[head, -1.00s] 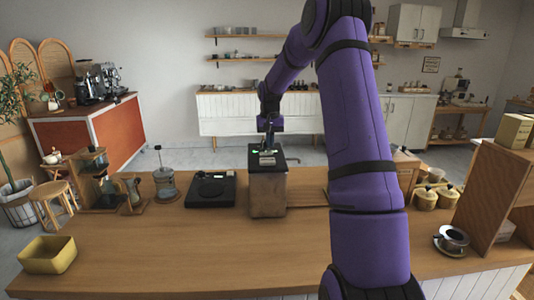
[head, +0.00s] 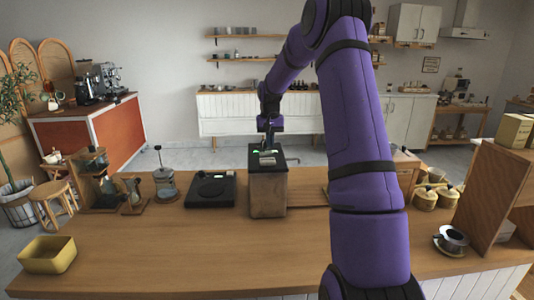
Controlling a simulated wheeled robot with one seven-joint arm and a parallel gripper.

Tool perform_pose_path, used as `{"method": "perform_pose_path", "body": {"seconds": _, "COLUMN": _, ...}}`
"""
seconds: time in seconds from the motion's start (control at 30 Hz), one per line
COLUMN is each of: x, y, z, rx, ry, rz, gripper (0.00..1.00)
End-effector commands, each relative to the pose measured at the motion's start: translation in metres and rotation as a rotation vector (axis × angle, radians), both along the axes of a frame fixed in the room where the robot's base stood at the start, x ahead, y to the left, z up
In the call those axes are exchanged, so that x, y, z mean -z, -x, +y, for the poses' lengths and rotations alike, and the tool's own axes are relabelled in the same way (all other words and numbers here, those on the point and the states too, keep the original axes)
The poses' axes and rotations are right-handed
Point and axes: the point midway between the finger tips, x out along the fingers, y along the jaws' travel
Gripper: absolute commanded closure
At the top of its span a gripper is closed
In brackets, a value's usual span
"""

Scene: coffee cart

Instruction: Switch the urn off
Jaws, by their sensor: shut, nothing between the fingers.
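The urn (head: 268,195) is a box-shaped metal unit with a dark top, standing on the wooden counter near its back edge. Green lit spots and a small light plate show on its top. My gripper (head: 268,145) points down at the back part of the urn's top. It is shut and holds nothing. Its fingertips are small in the picture, and I cannot tell whether they touch the top. No switch can be made out clearly.
A black flat device (head: 211,190) stands left of the urn, with a glass press (head: 165,186) beyond it. A yellow tray (head: 47,255) sits at the front left. Yellow canisters (head: 425,199) and a cup (head: 453,239) are at the right. The counter's front middle (head: 200,250) is clear.

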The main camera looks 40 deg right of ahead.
Motion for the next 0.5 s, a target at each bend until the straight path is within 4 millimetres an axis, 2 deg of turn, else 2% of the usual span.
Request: {"method": "perform_pose_path", "body": {"seconds": 0.5, "x": 0.004, "y": 0.0, "z": 0.0, "rx": 0.0, "ry": 0.0, "rz": 0.0, "gripper": 1.0}}
